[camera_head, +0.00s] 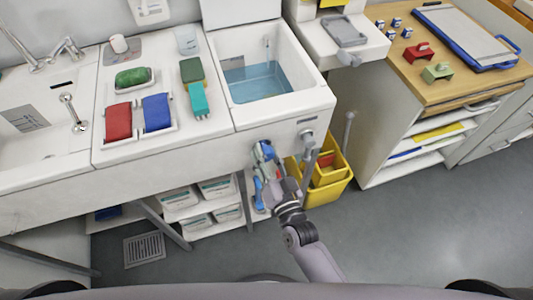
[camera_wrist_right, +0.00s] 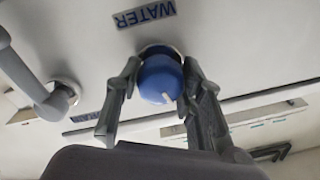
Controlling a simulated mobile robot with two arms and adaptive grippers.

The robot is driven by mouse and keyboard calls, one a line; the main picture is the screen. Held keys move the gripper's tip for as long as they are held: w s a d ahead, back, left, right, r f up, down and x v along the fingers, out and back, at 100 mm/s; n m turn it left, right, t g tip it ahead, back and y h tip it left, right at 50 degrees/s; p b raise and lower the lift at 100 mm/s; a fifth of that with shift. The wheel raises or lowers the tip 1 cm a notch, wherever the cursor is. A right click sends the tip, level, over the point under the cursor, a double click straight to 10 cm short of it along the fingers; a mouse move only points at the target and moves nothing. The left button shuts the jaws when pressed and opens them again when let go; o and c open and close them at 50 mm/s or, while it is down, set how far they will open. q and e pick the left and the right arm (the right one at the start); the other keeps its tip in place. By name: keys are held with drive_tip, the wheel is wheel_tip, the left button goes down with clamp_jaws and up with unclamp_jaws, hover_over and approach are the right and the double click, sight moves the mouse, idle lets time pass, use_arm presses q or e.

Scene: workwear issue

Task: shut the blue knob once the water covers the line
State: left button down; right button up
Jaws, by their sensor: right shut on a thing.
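The blue knob (camera_wrist_right: 158,80) sits on the white front panel under a "WATER" label (camera_wrist_right: 144,14) in the right wrist view. A white mark shows on its face. My right gripper (camera_wrist_right: 160,98) has one finger on each side of the knob and is shut on it. In the head view my right gripper (camera_head: 268,165) is at the sink's front panel, partly covering the knob. The white sink basin (camera_head: 312,80) holds blue water (camera_head: 258,84) over its bottom. I cannot clearly make out the line on the basin wall. My left gripper is not in view.
A grey pipe (camera_wrist_right: 27,75) with a second label stands left of the knob in the wrist view. A yellow bin (camera_head: 335,185) is on the floor right of my gripper. Red and blue cloths (camera_head: 118,122) lie on the counter. Shelves with white boxes (camera_head: 180,198) are below.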

drive_tip(key=shift+m, duration=1.7)
drive_tip(key=o, duration=1.2)
drive_tip(key=shift+s, duration=0.1)
drive_tip(key=v, duration=1.1)
drive_tip(key=shift+s+f, duration=0.1)
drive_tip(key=shift+s, duration=0.3)
